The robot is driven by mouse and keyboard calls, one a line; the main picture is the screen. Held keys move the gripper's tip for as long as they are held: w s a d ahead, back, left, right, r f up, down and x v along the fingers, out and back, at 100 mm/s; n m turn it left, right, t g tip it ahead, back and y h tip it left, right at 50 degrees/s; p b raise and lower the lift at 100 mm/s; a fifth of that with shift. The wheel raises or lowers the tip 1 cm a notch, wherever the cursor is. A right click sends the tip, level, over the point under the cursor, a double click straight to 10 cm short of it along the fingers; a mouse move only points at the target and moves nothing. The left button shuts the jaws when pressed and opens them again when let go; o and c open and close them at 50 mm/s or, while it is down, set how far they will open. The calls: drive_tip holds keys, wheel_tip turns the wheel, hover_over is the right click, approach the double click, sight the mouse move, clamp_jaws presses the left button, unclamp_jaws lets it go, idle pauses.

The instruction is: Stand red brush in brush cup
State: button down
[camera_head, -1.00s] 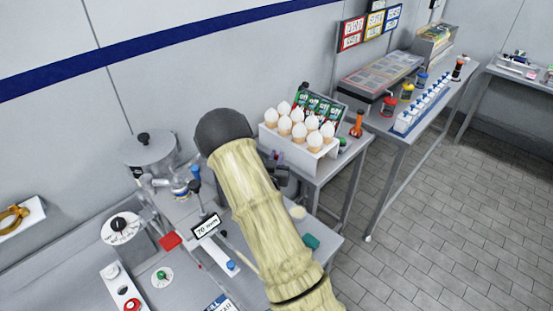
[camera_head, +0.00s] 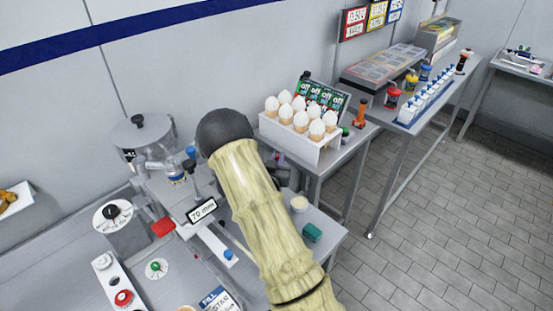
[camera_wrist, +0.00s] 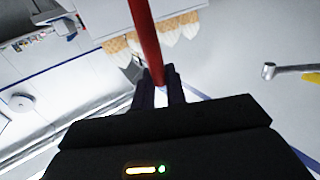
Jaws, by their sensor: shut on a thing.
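The red brush (camera_wrist: 146,40) shows in the wrist view as a red rod running up from between my fingers to the top edge. My gripper (camera_wrist: 158,78) is shut on it. The brush's bristle end is out of the wrist view. In the head view my arm hides the brush and most of my gripper. I cannot pick out the brush cup for certain. A small banded container (camera_head: 177,179) stands near a blue-topped upright piece left of my arm, but I cannot tell whether it is the cup.
A white rack (camera_head: 300,146) of white-topped cones stands behind my arm, and also shows in the wrist view (camera_wrist: 110,20). A machine with a lidded drum (camera_head: 141,140) stands at left. The tiled floor at right is clear.

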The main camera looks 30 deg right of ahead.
drive_tip(key=shift+w+a, duration=0.1)
drive_tip(key=c, duration=1.3)
unclamp_jaws()
drive_tip(key=shift+c, duration=0.2)
drive_tip(key=shift+a, duration=0.1)
